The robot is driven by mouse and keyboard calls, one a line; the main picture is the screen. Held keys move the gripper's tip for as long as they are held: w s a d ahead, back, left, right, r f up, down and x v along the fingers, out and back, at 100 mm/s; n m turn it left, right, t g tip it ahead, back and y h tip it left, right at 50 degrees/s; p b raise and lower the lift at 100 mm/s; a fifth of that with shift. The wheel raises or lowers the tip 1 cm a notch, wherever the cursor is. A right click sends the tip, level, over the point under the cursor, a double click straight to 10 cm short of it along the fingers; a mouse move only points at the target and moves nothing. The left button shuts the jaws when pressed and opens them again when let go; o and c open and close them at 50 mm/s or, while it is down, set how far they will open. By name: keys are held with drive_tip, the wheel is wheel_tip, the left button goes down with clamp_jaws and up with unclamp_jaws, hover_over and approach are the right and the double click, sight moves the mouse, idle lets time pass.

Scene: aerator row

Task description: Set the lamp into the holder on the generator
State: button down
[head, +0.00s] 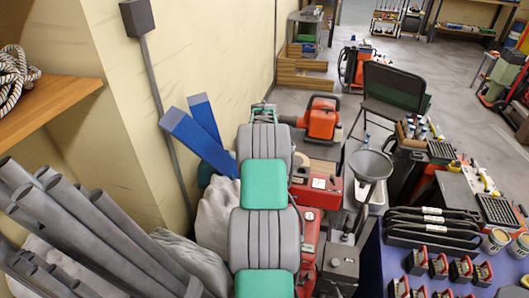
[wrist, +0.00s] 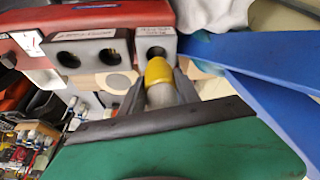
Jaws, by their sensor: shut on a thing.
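In the wrist view my gripper (wrist: 160,84) is shut on the lamp (wrist: 158,72), which has a yellow rounded end and a pale grey body between the two dark fingers. The lamp's yellow end points at a round hole in a grey labelled holder block (wrist: 168,40). It overlaps the lower edge of that hole; I cannot tell whether it touches or enters. The block is fixed at the red generator (wrist: 95,17). A second grey block (wrist: 90,47) with two holes sits left of it. In the head view my arm hides the gripper and lamp.
Blue boards (wrist: 285,75) lie close on the right in the wrist view; in the head view the blue boards (head: 200,130) lean by the wall. Grey pipes (head: 85,225) crowd the left.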

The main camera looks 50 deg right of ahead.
drive_tip(key=shift+f+b, duration=1.5)
drive_tip(key=shift+f, duration=0.75)
drive_tip(key=c, duration=0.8)
unclamp_jaws()
drive_tip(key=shift+r, duration=0.15)
